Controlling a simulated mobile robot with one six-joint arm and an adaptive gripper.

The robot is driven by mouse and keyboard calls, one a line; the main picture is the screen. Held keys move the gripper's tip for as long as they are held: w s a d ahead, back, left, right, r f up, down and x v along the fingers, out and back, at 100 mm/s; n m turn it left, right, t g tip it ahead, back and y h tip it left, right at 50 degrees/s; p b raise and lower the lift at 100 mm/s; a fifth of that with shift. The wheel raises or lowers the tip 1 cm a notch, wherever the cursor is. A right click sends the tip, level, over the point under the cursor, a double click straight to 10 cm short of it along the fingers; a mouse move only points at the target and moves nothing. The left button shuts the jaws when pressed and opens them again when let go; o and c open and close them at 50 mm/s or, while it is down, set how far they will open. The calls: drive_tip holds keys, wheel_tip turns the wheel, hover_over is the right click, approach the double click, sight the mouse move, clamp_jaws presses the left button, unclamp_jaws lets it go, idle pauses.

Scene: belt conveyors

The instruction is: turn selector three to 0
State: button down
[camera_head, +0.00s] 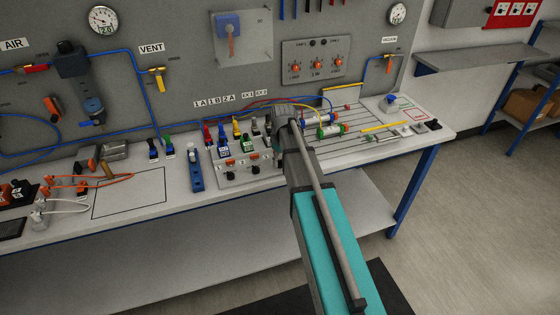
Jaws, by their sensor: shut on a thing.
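My gripper (285,118) is at the far end of my arm, low over the right part of a sloped control panel (222,182) on the bench. Its fingertips are hidden behind the wrist. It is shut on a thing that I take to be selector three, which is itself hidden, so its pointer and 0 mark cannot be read. On the visible part of the panel are two orange switches (230,162) and two black knobs (230,173).
Coloured plugs and connectors (222,148) stand close left of the gripper. Cylinders (330,130) lie on the bench to its right. A wall panel with three orange knobs (317,65) is behind. A marked rectangle (128,193) at left is mostly clear.

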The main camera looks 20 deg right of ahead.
drive_tip(key=shift+s, duration=0.1)
drive_tip(key=shift+c, duration=1.8)
unclamp_jaws()
drive_tip(key=shift+m, duration=0.4)
